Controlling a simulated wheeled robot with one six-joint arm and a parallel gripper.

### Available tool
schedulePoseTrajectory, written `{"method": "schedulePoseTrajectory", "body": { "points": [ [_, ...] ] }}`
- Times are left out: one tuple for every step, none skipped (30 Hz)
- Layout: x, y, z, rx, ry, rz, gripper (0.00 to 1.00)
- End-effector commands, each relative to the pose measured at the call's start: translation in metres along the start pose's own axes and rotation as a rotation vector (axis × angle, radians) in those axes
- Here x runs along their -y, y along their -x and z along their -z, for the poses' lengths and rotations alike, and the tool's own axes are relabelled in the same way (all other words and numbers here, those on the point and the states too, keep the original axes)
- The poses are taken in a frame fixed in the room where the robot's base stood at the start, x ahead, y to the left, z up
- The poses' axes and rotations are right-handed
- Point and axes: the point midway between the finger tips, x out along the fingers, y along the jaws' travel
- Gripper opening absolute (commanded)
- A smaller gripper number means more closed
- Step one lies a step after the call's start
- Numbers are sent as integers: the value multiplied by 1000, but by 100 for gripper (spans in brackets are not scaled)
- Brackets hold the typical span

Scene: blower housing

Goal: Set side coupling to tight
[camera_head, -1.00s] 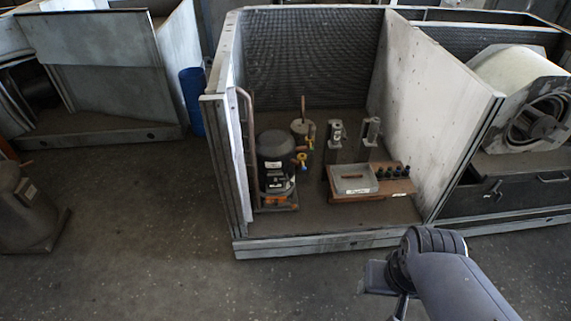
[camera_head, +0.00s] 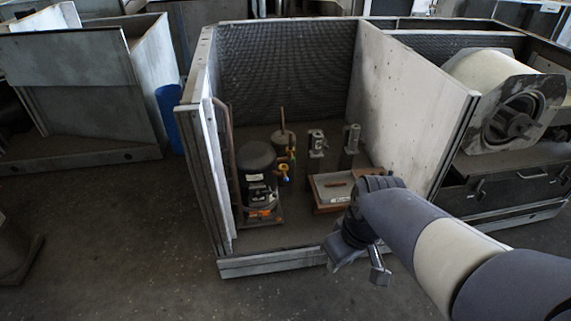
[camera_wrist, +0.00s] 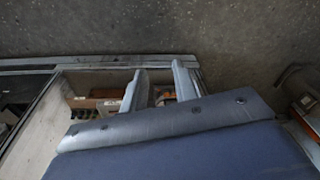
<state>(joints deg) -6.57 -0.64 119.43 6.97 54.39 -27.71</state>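The blower (camera_head: 505,110), a cream drum with a metal end plate and a dark hub, sits in the right compartment. A black cylindrical compressor (camera_head: 257,170) stands in the middle compartment. Fittings with yellow parts (camera_head: 283,168) are on its right side. I cannot tell which part is the side coupling. My gripper (camera_head: 362,264) is near the front sill of the middle compartment, right of the compressor and apart from it. In the wrist view my gripper (camera_wrist: 160,82) shows two separated fingers with nothing held between them. Parts inside the compartment show beyond them, partly hidden.
A pale partition (camera_head: 405,105) divides the middle and right compartments. A wooden board with a grey box (camera_head: 330,187) lies beside two upright metal posts (camera_head: 317,143). A blue cylinder (camera_head: 169,115) stands outside at left. The floor (camera_head: 110,235) at front left is open.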

Motion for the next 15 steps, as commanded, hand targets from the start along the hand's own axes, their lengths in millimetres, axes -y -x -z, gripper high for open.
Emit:
{"method": "schedulePoseTrajectory", "body": {
  "points": [
    [4, -25, 23, 8, 125, 28, 24],
    [7, -32, 36, 8, 199, 43, 21],
    [12, -42, 52, 8, 298, 63, 18],
    [16, -51, 65, 7, 373, 79, 16],
    [20, -60, 78, 6, 448, 94, 13],
    [28, -72, 94, 1, 547, 116, 10],
    [34, -82, 106, -2, 623, 131, 7],
    [40, -92, 117, -6, 697, 148, 5],
    [49, -105, 132, -13, 793, 168, 2],
    [56, -115, 142, -19, 864, 183, 0],
    [63, -125, 152, -26, 930, 198, 0],
    [72, -138, 164, -34, 1016, 217, 0],
    [79, -146, 172, -42, 1075, 229, 0],
    [86, -155, 179, -50, 1131, 241, 0],
    [94, -165, 187, -58, 1198, 256, 0]
  ]
}}
